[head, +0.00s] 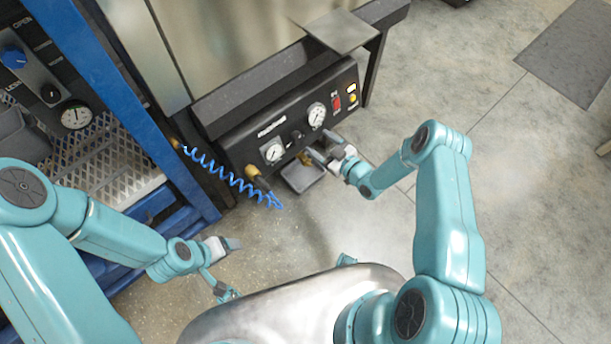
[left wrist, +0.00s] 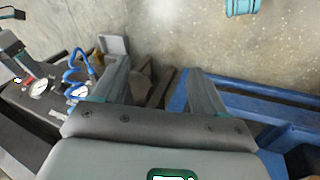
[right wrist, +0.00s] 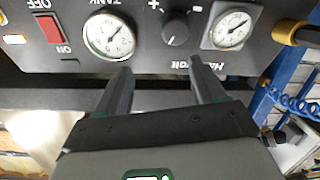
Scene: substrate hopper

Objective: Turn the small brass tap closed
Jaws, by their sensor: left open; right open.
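The small brass tap (head: 304,158) shows in the head view below the black control panel (head: 290,133), above a small grey tray (head: 303,178). It is partly hidden by my right gripper (head: 326,151), and its handle position is too small to tell. My right gripper is open and close beside the tap, in front of the panel. In the right wrist view its open fingers (right wrist: 160,80) point at the panel, and I cannot make out the tap there. My left gripper (head: 230,268) is open and empty, low and well left of the tap.
A blue coiled hose (head: 235,183) hangs from a yellow-collared fitting left of the tap. The panel carries gauges (head: 316,115), a dark knob (right wrist: 175,28) and a red switch (right wrist: 48,28). A blue frame (head: 150,110) stands at left.

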